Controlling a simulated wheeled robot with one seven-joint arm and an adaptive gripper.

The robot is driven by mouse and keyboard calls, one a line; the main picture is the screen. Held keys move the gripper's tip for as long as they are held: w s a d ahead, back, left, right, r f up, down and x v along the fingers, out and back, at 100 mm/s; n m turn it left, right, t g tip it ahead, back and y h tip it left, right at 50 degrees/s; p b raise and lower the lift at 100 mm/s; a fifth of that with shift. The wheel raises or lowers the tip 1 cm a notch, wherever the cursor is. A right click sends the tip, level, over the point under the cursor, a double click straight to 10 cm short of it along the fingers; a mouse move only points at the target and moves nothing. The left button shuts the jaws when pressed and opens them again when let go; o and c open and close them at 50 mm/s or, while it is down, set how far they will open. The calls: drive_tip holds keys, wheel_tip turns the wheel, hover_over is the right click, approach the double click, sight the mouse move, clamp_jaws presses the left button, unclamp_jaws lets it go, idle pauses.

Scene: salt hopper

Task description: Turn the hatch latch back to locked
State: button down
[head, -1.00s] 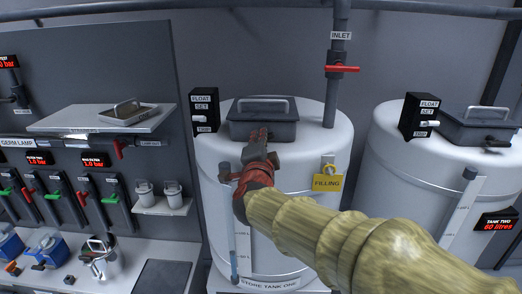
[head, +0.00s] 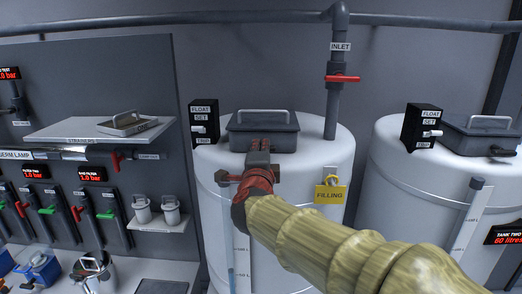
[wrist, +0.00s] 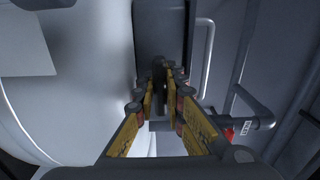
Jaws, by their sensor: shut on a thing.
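The grey hatch (head: 263,132) with a pale bar handle (head: 263,117) sits closed on top of the white store tank one (head: 315,150). My gripper (head: 261,147) is at the hatch's front edge. In the wrist view my gripper (wrist: 160,92) has its yellow-sided fingers closed around a small dark latch (wrist: 159,72) beside the hatch (wrist: 160,30). The fingers hide most of the latch, so its exact angle cannot be told.
An inlet pipe with a red valve handle (head: 343,78) rises right of the hatch. A float box (head: 204,122) stands to the left. A yellow filling tag (head: 330,194) hangs on the tank front. Tank two (head: 405,160) stands at the right.

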drive_tip(key=c, duration=2.1)
unclamp_jaws()
drive_tip(key=shift+f, duration=0.1)
drive_tip(key=s, duration=1.2)
drive_tip(key=shift+a, duration=0.2)
